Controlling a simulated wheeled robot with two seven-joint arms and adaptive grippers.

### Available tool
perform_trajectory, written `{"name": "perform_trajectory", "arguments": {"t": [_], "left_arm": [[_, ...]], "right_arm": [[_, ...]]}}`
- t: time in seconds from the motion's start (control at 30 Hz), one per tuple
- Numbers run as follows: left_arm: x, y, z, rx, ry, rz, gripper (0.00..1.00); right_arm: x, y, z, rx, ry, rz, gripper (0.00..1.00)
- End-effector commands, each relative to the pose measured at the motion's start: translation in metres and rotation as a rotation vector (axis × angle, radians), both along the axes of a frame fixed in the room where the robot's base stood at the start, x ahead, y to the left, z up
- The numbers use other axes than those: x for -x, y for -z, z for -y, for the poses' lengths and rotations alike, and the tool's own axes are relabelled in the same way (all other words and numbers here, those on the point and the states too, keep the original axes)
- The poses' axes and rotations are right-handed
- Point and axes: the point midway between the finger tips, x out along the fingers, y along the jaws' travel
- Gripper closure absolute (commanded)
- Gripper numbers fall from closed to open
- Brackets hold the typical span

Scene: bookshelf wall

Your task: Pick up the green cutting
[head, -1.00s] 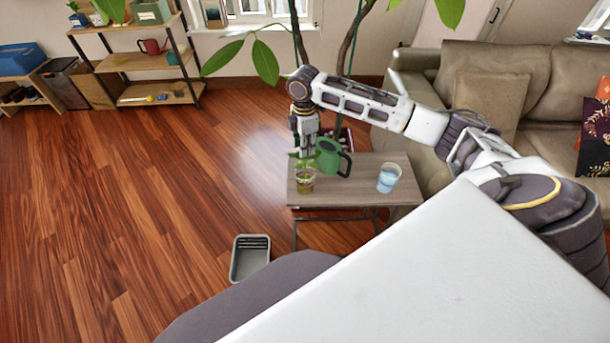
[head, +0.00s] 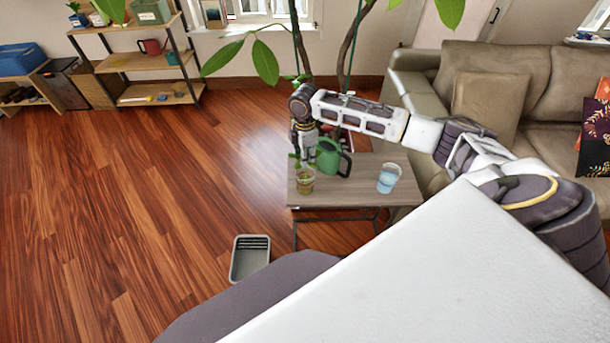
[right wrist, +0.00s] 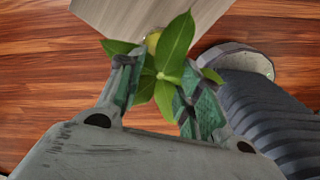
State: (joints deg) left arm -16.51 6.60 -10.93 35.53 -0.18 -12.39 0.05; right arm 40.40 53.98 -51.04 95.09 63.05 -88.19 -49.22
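The green cutting (head: 296,162) shows as a few leaves above a small glass (head: 305,184) at the left end of the low table. Its stem is mostly hidden. My right gripper (head: 308,162) points down over the glass, close to the cutting. In the right wrist view the cutting's leaves (right wrist: 174,52) lie between and beyond the two fingers of the right gripper (right wrist: 160,88). The fingers stand apart with a gap around the leaves. A yellowish bit of the glass (right wrist: 153,42) shows behind the leaves. My left gripper is out of view.
A green watering can (head: 328,158) stands on the table (head: 345,192) just right of my right gripper. A glass of blue liquid (head: 388,178) is farther right. A grey tray (head: 250,258) lies on the floor. A sofa (head: 480,90) is at right; open floor is at left.

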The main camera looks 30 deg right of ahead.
Motion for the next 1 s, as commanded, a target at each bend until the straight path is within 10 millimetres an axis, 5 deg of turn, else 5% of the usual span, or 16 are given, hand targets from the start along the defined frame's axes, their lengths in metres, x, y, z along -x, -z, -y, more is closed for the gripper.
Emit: {"name": "perform_trajectory", "arguments": {"t": [0.33, 0.87, 1.0], "left_arm": [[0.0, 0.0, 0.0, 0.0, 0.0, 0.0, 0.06], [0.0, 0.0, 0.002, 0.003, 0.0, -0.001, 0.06], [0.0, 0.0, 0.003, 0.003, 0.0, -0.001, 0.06]], "right_arm": [[0.001, 0.036, 0.001, -0.001, 0.0, -0.001, 0.65], [0.001, 0.04, 0.001, 0.0, 0.0, 0.0, 0.65], [0.001, 0.039, 0.001, 0.0, 0.0, 0.0, 0.8]]}}
